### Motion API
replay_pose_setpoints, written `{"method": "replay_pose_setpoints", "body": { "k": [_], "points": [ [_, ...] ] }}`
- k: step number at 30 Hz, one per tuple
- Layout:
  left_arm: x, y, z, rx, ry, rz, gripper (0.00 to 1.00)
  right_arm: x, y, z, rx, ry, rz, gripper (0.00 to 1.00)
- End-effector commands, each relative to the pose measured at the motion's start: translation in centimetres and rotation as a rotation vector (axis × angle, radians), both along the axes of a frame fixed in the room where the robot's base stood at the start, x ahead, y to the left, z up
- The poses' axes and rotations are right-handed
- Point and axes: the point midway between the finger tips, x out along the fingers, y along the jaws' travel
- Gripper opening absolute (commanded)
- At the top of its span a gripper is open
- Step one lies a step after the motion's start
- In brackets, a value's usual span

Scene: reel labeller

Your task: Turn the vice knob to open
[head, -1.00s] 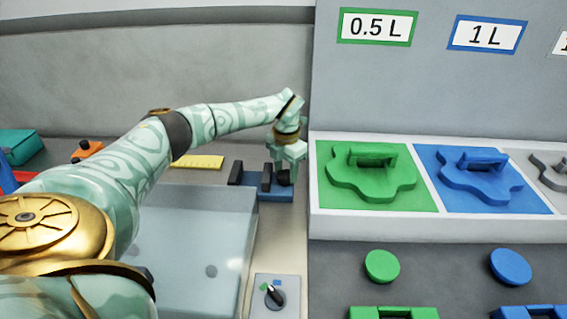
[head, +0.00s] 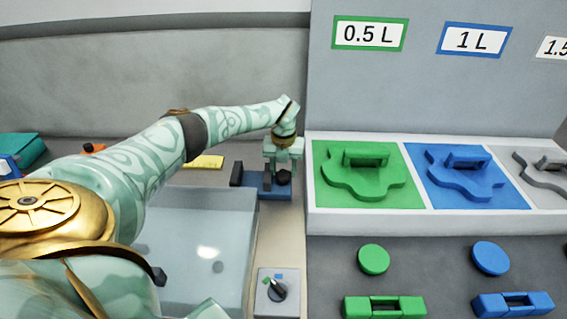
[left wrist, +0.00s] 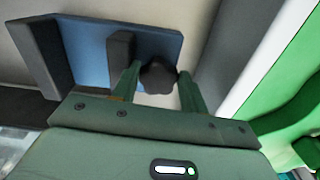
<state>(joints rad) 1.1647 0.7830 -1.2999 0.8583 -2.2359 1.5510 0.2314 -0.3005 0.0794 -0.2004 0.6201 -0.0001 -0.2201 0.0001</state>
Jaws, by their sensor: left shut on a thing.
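The vice has a blue base (head: 268,191) with dark jaws and sits on the counter left of the template rack in the head view. Its dark lobed knob (head: 284,178) is at the right end. In the left wrist view the knob (left wrist: 158,78) lies between the two green fingers, beside one dark jaw (left wrist: 120,62). The blue base (left wrist: 90,52) shows behind it. My left gripper (head: 283,162) reaches down over the knob and is shut on it. In the left wrist view the fingertips (left wrist: 158,74) flank the knob. My right gripper is not in view.
A white rack wall (head: 309,200) with green and blue templates stands close right of the vice. A translucent box (head: 205,240) lies in front of it on the left. A small dial panel (head: 277,293) is nearer. A yellow block (head: 207,162) lies behind.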

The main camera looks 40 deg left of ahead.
Motion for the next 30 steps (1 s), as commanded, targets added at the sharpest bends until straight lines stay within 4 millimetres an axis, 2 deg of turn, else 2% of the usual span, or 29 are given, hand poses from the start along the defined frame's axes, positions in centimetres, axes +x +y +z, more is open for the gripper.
{"method": "replay_pose_setpoints", "body": {
  "k": [29,30],
  "points": [
    [-0.42,-0.49,-0.49,-0.010,0.017,-0.004,0.21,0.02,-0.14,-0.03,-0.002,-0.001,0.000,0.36],
    [-0.43,-0.50,-0.51,-0.010,0.017,-0.004,0.46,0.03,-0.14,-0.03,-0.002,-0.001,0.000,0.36]
  ]
}}
